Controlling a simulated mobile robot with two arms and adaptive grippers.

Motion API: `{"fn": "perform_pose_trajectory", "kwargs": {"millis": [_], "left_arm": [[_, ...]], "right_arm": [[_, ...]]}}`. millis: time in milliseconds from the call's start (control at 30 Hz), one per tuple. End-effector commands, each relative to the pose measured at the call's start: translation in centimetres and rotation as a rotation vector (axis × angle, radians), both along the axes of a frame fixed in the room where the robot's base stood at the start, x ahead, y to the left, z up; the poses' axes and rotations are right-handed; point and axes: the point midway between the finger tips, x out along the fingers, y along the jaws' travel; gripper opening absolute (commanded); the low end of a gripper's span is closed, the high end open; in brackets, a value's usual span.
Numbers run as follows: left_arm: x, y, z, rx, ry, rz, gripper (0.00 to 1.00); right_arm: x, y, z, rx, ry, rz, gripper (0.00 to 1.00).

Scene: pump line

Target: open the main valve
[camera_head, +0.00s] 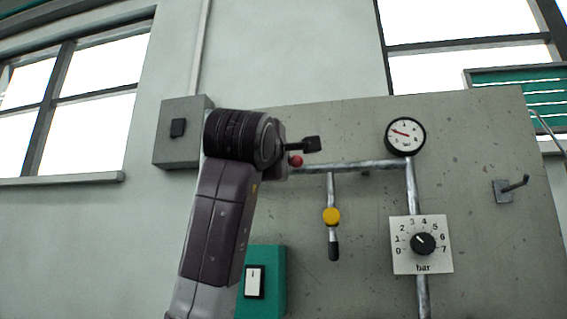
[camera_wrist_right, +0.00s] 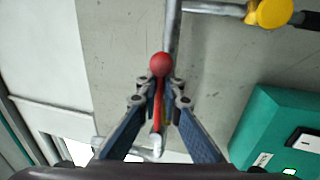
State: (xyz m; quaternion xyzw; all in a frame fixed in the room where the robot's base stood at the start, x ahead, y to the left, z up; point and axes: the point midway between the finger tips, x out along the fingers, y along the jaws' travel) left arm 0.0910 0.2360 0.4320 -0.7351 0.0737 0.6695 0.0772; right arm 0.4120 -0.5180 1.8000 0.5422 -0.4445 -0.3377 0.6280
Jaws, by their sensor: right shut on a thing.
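A lever with a red ball knob (camera_wrist_right: 160,64) shows in the wrist view; its red shaft runs down from the knob between my fingers. I take it for the main valve's handle. My right gripper (camera_wrist_right: 162,88) is shut on this lever just below the knob, one finger on each side. In the head view only the red knob (camera_head: 296,161) shows, beside my dark wrist; my wrist hides the lever's shaft and the valve body. How far the valve is turned cannot be told. My left gripper is not in view.
On the grey panel (camera_head: 470,140) are a pressure gauge (camera_head: 405,136), a bar dial (camera_head: 423,244), a yellow-hubbed valve (camera_head: 332,216) with its black handle hanging down, and a hook (camera_head: 511,188). A green switch box (camera_head: 266,283) is low beside my arm; a grey switch box (camera_head: 180,132) is left.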

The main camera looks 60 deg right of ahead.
Motion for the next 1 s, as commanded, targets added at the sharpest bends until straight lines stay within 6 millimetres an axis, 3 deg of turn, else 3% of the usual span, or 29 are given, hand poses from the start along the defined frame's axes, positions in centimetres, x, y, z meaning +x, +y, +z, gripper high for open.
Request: {"fn": "perform_pose_trajectory", "kwargs": {"millis": [167, 200, 333, 667, 833, 1000], "left_arm": [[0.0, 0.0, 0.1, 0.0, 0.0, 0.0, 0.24], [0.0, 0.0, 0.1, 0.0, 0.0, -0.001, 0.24], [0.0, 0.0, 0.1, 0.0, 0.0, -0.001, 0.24], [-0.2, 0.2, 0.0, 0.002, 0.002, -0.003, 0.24], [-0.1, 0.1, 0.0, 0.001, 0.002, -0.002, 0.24], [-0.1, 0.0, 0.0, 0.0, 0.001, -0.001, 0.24]], "right_arm": [[-0.1, 0.1, 0.5, -0.012, -0.005, 0.002, 0.0], [-0.1, 0.1, 0.5, -0.012, -0.005, 0.002, 0.11], [-0.1, 0.1, 0.4, -0.009, -0.004, 0.002, 0.24], [-0.1, 0.4, 0.2, -0.007, -0.004, 0.002, 0.24], [-1.0, 2.4, -0.2, -0.007, -0.006, 0.003, 0.24], [-2.4, 5.8, -1.0, -0.008, -0.007, 0.005, 0.24]]}}
